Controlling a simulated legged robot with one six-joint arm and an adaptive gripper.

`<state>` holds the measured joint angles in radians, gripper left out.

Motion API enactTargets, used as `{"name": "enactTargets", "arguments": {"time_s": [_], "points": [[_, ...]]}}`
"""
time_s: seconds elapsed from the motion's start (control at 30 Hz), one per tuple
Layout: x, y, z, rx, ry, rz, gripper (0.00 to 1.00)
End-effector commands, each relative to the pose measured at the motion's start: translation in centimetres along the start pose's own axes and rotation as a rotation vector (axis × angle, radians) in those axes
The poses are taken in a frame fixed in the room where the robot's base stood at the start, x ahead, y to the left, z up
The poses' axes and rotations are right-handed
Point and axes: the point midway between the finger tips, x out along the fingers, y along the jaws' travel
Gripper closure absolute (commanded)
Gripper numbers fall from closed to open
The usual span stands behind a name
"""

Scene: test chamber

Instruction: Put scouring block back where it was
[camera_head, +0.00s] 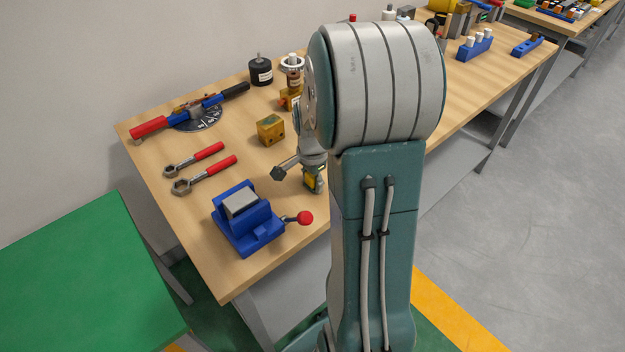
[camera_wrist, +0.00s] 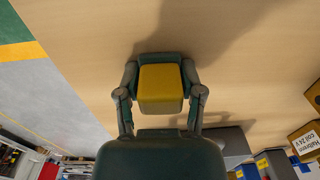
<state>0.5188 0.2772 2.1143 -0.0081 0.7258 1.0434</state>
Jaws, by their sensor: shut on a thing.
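The scouring block (camera_wrist: 161,84) is yellow on the face toward the wrist camera, with a dark green layer along its far edge. My gripper (camera_wrist: 160,78) is shut on it, with one finger at each side. In the head view my gripper (camera_head: 302,175) is over the near part of the wooden table (camera_head: 260,275), and the block (camera_head: 313,181) shows partly as a yellow and green patch. The wrist view shows bare wood and shadow around the block. I cannot tell whether the block touches the table.
A blue vise (camera_head: 243,228) with a red-knobbed handle stands left of my gripper. A yellow box (camera_head: 271,130), two red-handled wrenches (camera_head: 205,170), a black cylinder (camera_head: 260,70) and a red-blue tool (camera_head: 188,113) lie farther left and back. My arm hides part of the table.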

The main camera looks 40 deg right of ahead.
Motion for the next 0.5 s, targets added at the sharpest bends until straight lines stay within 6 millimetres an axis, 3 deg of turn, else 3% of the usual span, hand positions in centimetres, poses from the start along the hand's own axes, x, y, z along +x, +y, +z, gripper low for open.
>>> {"name": "enactTargets", "arguments": {"time_s": [0.1, 0.13, 0.2, 0.5], "points": [[0.5, 0.06, 0.04, 0.0, -0.001, 0.002, 0.94], [0.47, 0.06, 0.04, 0.0, -0.001, 0.002, 0.36], [0.51, 0.11, 0.07, 0.0, -0.002, 0.004, 0.16], [0.42, 0.08, 0.05, 0.0, -0.001, 0.002, 0.16]]}}
